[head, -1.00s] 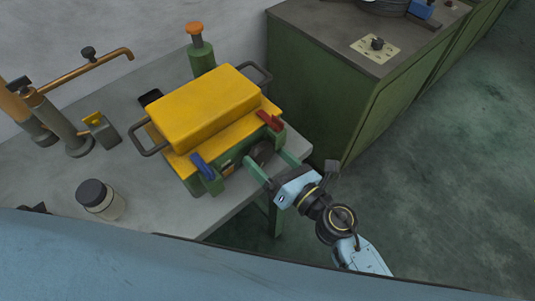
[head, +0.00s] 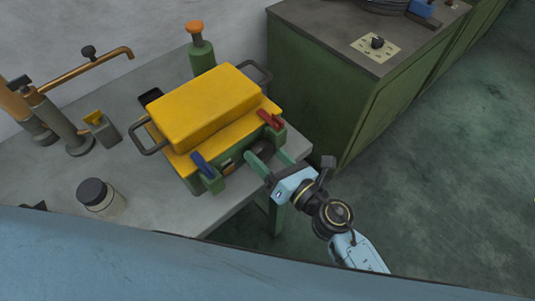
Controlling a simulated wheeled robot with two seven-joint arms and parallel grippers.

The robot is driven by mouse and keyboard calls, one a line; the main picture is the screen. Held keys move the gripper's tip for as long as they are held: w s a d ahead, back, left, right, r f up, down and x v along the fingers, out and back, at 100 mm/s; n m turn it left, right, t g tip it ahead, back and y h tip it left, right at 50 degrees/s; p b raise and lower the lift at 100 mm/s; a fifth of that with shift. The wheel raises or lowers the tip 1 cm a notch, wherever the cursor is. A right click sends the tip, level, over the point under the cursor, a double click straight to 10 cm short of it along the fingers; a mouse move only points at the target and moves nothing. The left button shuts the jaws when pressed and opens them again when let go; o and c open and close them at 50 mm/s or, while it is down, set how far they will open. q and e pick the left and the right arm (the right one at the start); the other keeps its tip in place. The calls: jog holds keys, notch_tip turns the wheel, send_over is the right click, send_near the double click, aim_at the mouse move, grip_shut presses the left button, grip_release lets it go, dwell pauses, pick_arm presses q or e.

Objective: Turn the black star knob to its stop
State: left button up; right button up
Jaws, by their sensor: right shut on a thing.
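A yellow and green box-shaped fixture (head: 205,104) sits on the grey bench, with a blue lever (head: 203,165) and a red lever (head: 271,120) on its near side. A dark round knob (head: 264,148), which I take for the black star knob, shows partly at its front right, between the fingers of my right gripper (head: 268,159). The gripper is shut on this knob. The fingers hide much of it, so its star shape and angle cannot be made out. My left gripper is not in view.
The grey bench (head: 65,175) carries a dark-lidded jar (head: 96,195), a brass pipe with a valve (head: 85,72) and an orange-topped green post (head: 200,50). The floor at right is clear.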

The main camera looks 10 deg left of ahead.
jog(key=m+p, duration=0.1)
jog(key=m, duration=0.2)
jog(key=shift+w+d+f+m+p, duration=0.1)
jog(key=shift+m+p, duration=0.5)
jog(key=shift+m, duration=1.2)
jog(key=o, duration=1)
jog(key=shift+d+f, duration=0.1)
jog(key=shift+f, duration=0.15)
